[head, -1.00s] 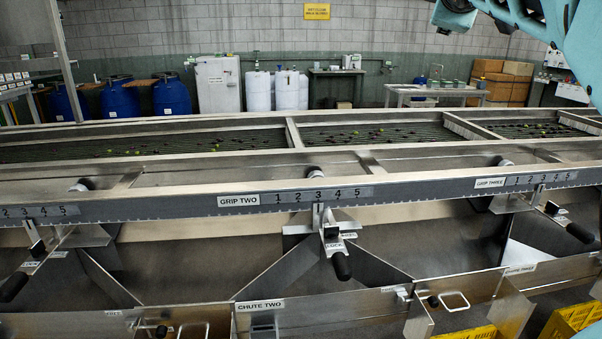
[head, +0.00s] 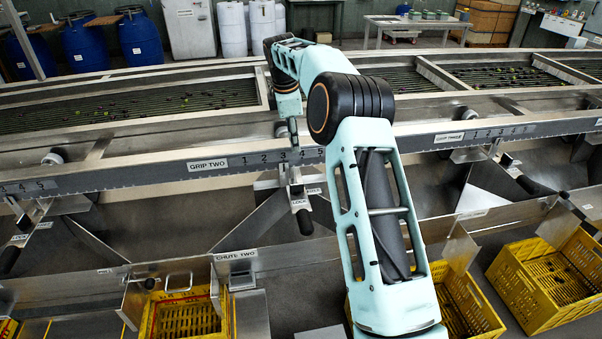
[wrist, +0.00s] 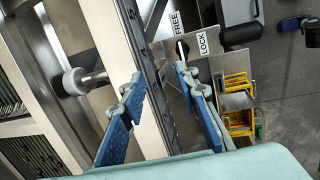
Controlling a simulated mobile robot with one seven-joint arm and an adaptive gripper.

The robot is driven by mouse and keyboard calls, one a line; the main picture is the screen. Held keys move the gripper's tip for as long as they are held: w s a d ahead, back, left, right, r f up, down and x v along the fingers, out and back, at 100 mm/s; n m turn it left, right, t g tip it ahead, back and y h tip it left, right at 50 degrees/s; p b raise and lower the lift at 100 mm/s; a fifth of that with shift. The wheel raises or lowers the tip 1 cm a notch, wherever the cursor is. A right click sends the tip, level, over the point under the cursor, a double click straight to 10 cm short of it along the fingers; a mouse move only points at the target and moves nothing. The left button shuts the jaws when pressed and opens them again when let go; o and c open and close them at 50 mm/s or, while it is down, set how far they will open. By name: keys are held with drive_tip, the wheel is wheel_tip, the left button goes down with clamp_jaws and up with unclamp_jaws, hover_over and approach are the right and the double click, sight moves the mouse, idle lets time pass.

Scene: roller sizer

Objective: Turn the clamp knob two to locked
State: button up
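The clamp for grip two hangs under the rail, below the GRIP TWO scale. Its small black knob (wrist: 182,48) is between the FREE (wrist: 177,23) and LOCK (wrist: 202,43) labels in the wrist view. The LOCK label also shows in the head view (head: 300,203). A longer black handle (head: 305,222) sticks out below the clamp, and shows in the wrist view too (wrist: 240,33). My gripper (wrist: 160,82) is open and empty, its blue-padded fingers apart over the rail. The small knob lies just beyond the right fingertip; contact cannot be told.
The long metal rail (head: 225,172) runs across under my arm. A round white-ended peg (wrist: 75,80) is left of my fingers in the wrist view. Chute two (head: 236,254) and yellow crates (head: 548,270) stand in front below. Grip three's scale (head: 490,134) is at right.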

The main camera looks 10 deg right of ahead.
drive_tip(key=g+y+p, duration=0.1)
drive_tip(key=g, duration=0.1)
approach(297, 184)
drive_tip(key=shift+n, duration=0.3)
wheel_tip(297, 184, down, 10)
drive_tip(key=shift+d+f+p, duration=0.1)
drive_tip(key=shift+d+p, duration=0.05)
drive_tip(key=shift+p, duration=0.45)
clamp_jaws()
